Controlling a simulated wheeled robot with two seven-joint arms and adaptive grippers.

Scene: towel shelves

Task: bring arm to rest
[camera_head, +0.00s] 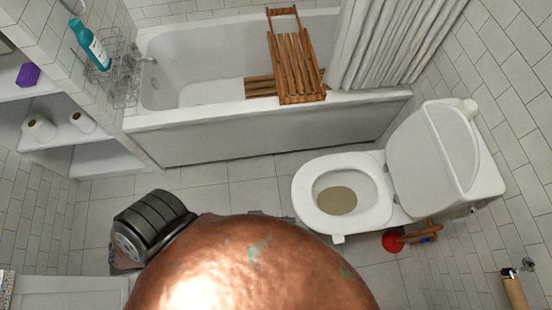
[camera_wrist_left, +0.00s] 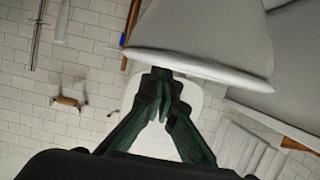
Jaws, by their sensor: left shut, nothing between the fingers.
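My left gripper (camera_wrist_left: 163,82) shows in the left wrist view with its two dark green fingers together and nothing between them. In the head view, a large copper-coloured part of my own body fills the bottom middle, with a black joint of mine at its left. It hides most of what lies below, including most or all of the left gripper. My right gripper is in neither view.
A white toilet (camera_head: 365,195) with its lid up stands at the right. The bathtub (camera_head: 280,130) carries a wooden rack (camera_head: 297,65). White shelves (camera_head: 100,157) with paper rolls (camera_head: 40,128) stand at the left. Some tiled floor (camera_head: 205,178) is clear.

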